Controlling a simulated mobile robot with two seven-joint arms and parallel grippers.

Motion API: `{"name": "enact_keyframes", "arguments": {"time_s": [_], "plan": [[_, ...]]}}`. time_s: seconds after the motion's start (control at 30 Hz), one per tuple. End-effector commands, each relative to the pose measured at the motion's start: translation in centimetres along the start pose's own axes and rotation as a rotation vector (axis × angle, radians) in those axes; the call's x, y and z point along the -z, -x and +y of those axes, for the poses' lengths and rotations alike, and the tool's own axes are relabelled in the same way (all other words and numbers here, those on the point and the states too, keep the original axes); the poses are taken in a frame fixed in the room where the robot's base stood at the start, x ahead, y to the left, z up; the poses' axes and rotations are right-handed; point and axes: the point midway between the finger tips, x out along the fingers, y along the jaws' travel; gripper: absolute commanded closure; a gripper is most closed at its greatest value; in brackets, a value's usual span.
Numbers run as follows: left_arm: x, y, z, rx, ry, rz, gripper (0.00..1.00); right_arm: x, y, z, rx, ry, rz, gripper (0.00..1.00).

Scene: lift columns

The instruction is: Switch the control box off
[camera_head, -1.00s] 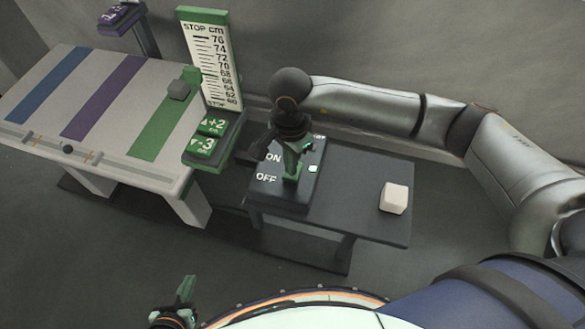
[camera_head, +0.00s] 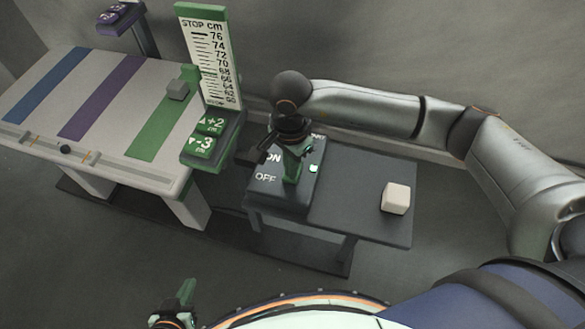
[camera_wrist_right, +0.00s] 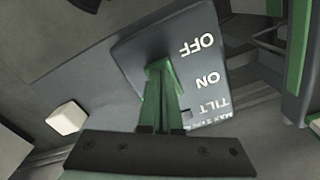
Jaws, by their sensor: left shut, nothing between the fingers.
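The control box (camera_head: 268,195) is a dark box with white ON and OFF lettering, at the left end of a low dark table. Its face (camera_wrist_right: 205,65) also shows in the right wrist view, with the words OFF, ON and TILT. My right gripper (camera_head: 295,165) reaches down over the box, with its green fingers close to the face beside the lettering. In the right wrist view the fingers (camera_wrist_right: 160,90) are close together; whether a switch is between them cannot be told. My left gripper (camera_head: 181,300) is shut and empty at the bottom, away from the box.
A white cube (camera_head: 396,198) sits on the dark table (camera_head: 350,185), right of the box. A striped table (camera_head: 100,95) stands left, holding a grey cube (camera_head: 178,89). A height scale (camera_head: 208,60) and green +2/-3 buttons (camera_head: 205,135) stand between the tables.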

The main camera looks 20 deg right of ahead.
Motion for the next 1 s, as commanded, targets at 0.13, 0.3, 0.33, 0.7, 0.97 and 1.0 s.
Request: {"name": "enact_keyframes", "arguments": {"time_s": [0.13, 0.3, 0.33, 0.7, 0.97, 1.0], "plan": [[-0.1, -0.1, 0.0, 0.000, 0.000, 0.000, 1.00, 0.1, -0.2, 0.0, 0.000, -0.001, 0.002, 1.00], [0.1, 0.1, 0.0, 0.000, 0.000, 0.000, 1.00, 0.1, 0.3, 0.0, 0.000, -0.002, 0.003, 1.00], [0.2, 0.2, 0.0, 0.000, 0.000, 0.000, 1.00, 0.1, 0.5, 0.0, 0.000, -0.002, 0.002, 1.00], [1.4, 1.3, 0.1, 0.000, 0.000, 0.000, 1.00, 0.0, 3.5, 0.0, 0.001, 0.000, 0.001, 1.00], [2.1, 1.9, 0.2, 0.000, 0.000, 0.000, 1.00, 0.0, 5.6, 0.0, 0.001, -0.001, 0.001, 1.00], [2.2, 2.1, 0.2, 0.000, 0.000, 0.000, 1.00, 0.0, 6.0, 0.0, 0.001, -0.001, 0.000, 1.00]]}}
